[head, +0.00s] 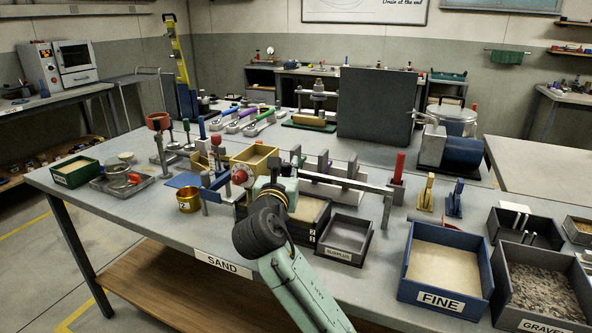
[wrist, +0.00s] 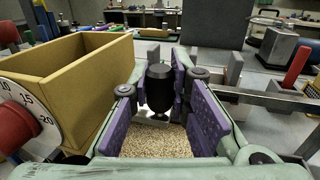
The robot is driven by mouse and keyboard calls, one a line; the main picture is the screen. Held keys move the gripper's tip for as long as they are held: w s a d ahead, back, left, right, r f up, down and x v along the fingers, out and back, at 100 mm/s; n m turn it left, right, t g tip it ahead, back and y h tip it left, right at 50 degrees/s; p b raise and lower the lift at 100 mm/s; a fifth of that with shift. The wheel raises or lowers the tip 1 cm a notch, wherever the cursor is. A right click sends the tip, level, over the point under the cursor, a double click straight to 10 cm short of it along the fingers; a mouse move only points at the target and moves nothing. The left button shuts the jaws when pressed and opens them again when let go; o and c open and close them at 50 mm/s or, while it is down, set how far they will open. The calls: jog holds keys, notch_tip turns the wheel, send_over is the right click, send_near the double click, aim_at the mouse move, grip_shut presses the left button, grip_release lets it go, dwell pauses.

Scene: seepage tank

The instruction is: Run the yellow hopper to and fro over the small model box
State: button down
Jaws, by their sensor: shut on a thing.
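The yellow hopper (head: 254,160) is an open-topped box above the bench. In the wrist view the hopper (wrist: 75,82) stands upright at left, beside my gripper (wrist: 160,86). The gripper's purple pads are shut on a black knob (wrist: 159,88). How the knob joins the hopper is hidden. The small model box (head: 308,209) stands low under the rail, partly hidden by my arm. Pale grainy sand (wrist: 155,141) shows below the knob in the wrist view.
A grey rail (head: 345,181) runs right from the hopper. A red and white dial (head: 240,175) is at its left. The grey SURPLUS tray (head: 345,253) sits in front, with the blue FINE bin (head: 445,302) further right. A gold cup (head: 188,201) stands left.

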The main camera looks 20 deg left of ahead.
jog(key=shift+a, duration=1.65)
jog(key=shift+r, duration=0.1)
jog(key=c, duration=1.5)
grip_release()
jog(key=shift+a, duration=0.15)
jog(key=v, duration=1.2)
